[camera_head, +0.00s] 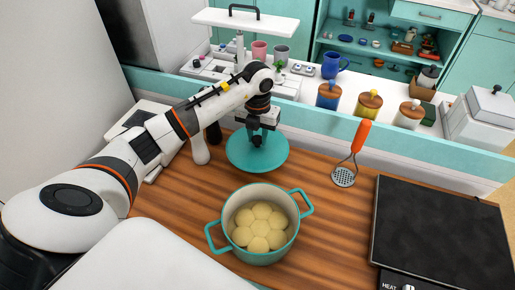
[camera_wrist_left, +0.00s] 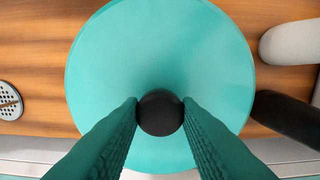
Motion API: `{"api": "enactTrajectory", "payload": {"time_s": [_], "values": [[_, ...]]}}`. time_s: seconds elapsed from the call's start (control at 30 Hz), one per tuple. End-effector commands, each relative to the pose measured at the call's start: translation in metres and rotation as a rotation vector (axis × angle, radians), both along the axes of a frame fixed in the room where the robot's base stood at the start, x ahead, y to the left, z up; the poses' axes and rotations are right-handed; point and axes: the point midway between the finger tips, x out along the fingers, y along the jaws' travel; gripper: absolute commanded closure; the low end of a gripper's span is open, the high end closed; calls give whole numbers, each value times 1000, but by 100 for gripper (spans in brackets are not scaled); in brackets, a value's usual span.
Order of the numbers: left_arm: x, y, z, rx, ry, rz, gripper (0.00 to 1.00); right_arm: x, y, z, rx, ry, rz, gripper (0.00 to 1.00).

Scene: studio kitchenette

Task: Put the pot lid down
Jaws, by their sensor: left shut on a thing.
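The pot lid (camera_head: 270,158) is a round teal disc with a black knob. In the head view it is low over the back of the wooden counter, behind the pot; I cannot tell whether it touches the wood. My left gripper (camera_head: 258,141) is above the lid's middle, shut on its black knob. The left wrist view shows the lid (camera_wrist_left: 160,50) from above, with the knob (camera_wrist_left: 160,113) between my two fingertips. The teal pot (camera_head: 264,252) stands uncovered in front, with several round pale potatoes (camera_head: 262,226) inside. My right gripper does not show.
An orange-handled masher (camera_head: 359,142) is right of the lid. A dark hob (camera_head: 440,235) fills the counter's right side. A white object (camera_head: 200,150) and a dark one (camera_head: 214,133) stand close left of the lid. Bare wood (camera_head: 330,225) lies between pot and hob.

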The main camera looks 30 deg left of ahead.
Motion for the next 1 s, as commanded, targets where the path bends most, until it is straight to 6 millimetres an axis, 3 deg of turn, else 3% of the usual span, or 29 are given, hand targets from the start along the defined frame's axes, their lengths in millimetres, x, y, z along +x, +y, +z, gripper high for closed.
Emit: {"api": "enactTrajectory", "payload": {"time_s": [0.43,0.8,0.83,0.93,1.0], "values": [[0,0,-48,-1,2,-2,100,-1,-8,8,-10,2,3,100],[0,0,-55,-1,-2,-3,100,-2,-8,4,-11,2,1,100],[0,0,-54,0,-2,-3,67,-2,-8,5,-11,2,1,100],[0,0,-54,0,-1,-3,51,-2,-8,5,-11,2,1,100],[0,0,-53,0,-1,-3,49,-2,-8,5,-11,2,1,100]]}}
